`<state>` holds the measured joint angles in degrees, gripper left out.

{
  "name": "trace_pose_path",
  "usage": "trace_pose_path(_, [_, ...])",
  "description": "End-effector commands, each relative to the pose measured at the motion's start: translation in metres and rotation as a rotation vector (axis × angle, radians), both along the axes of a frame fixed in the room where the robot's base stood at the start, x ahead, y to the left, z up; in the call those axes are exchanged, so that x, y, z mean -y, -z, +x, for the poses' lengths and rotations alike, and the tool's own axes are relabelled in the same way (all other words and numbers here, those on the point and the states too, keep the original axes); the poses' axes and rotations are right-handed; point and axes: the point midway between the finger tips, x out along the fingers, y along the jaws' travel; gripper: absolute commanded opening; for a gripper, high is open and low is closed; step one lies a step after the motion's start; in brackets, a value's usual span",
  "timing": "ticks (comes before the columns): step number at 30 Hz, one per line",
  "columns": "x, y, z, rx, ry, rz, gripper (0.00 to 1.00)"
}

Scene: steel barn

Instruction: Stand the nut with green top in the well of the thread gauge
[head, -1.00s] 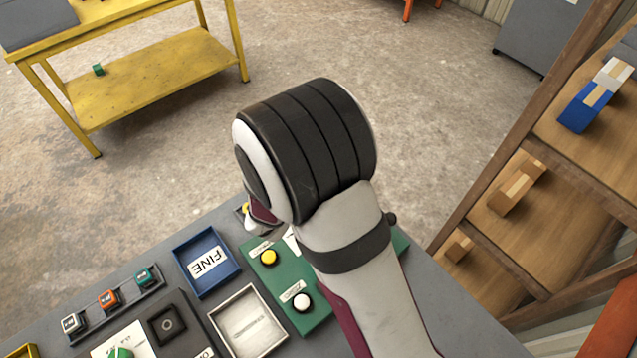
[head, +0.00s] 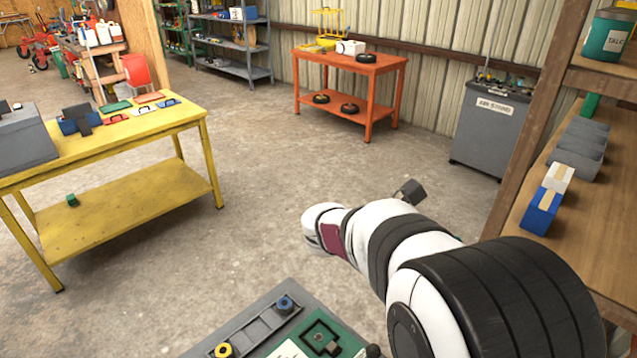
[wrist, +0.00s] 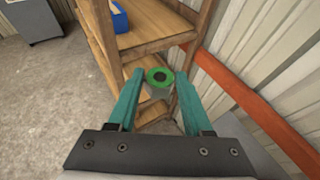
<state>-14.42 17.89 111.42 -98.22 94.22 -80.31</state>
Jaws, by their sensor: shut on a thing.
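My gripper (wrist: 159,88) shows in the wrist view, with its two teal fingers shut on the nut with green top (wrist: 150,76). The nut's green ring and dark round hole face the camera; its grey body below is mostly hidden. The nut is held in the air, clear of any surface. In the head view my arm reaches away over the floor; I cannot make out the fingers or the nut there. A green block with a square well (head: 319,338) sits at the bottom edge of the head view, a dark round part in its middle. I cannot tell whether it is the thread gauge.
A grey rack (head: 254,333) beside the green block holds a blue-topped nut (head: 285,304) and a yellow-topped nut (head: 223,350). Wooden shelves (head: 575,143) stand at the right, also close below my gripper in the wrist view. A yellow table (head: 150,125) stands left; open floor lies between.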

Motion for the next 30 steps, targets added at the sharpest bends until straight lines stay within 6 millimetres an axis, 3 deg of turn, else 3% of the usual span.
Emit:
trace_pose_path(4, [0.017,0.037,-0.031,-0.005,0.376,-0.003,0.0])
trace_pose_path(8, [0.017,0.072,-0.066,-0.004,0.748,-0.003,0.0])
trace_pose_path(11, [0.006,0.099,-0.09,-0.004,1.047,-0.003,0.0])
trace_pose_path(16, [-0.03,0.139,-0.119,-0.004,1.613,-0.005,0.0])
trace_pose_path(23, [-0.072,0.158,-0.114,-0.003,2.191,-0.005,0.0])
trace_pose_path(30, [-0.096,0.159,-0.078,-0.001,2.749,-0.003,0.0])
